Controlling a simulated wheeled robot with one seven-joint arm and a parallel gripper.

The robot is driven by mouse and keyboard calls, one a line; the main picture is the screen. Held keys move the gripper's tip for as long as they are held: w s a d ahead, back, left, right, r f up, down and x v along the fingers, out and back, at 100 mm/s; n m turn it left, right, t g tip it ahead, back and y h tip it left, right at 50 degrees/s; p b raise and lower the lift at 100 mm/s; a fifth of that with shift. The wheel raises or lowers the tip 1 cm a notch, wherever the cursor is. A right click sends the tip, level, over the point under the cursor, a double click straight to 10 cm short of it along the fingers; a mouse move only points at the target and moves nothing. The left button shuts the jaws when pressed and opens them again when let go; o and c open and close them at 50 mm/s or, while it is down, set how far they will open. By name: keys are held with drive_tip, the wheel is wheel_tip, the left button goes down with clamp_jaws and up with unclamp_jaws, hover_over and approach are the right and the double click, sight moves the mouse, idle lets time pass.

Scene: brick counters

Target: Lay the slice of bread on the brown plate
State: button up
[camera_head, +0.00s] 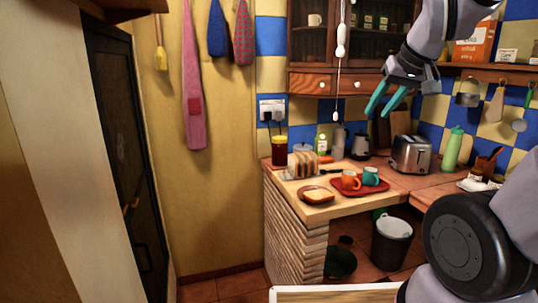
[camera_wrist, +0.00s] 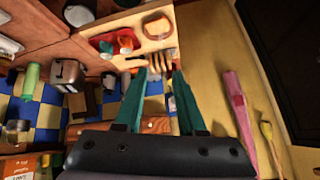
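A round brown plate (camera_head: 318,203) lies on the light wooden counter near its left front corner. A pale, bread-like patch (camera_head: 317,193) shows inside its rim; I cannot tell whether it is a slice or the plate's own surface. In the wrist view the plate (camera_wrist: 158,37) is a brown ring with a pale middle. Several bread slices (camera_head: 303,164) stand upright in a rack behind the plate; they also show in the wrist view (camera_wrist: 163,58). My gripper (camera_head: 377,114) is open and empty, high above the counter, its teal fingers apart (camera_wrist: 160,73).
A red tray (camera_head: 344,190) with an orange mug (camera_head: 350,180) and a teal mug (camera_head: 371,176) is right of the plate. A toaster (camera_head: 411,154) and green bottle (camera_head: 453,148) stand farther right. Cupboards hang above.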

drive_tip(key=s+a+r+m, duration=0.1)
drive_tip(key=s+r+m, duration=0.1)
drive_tip(key=s, duration=0.6)
drive_tip(key=shift+r+m, duration=0.35)
drive_tip(key=shift+m, duration=0.55)
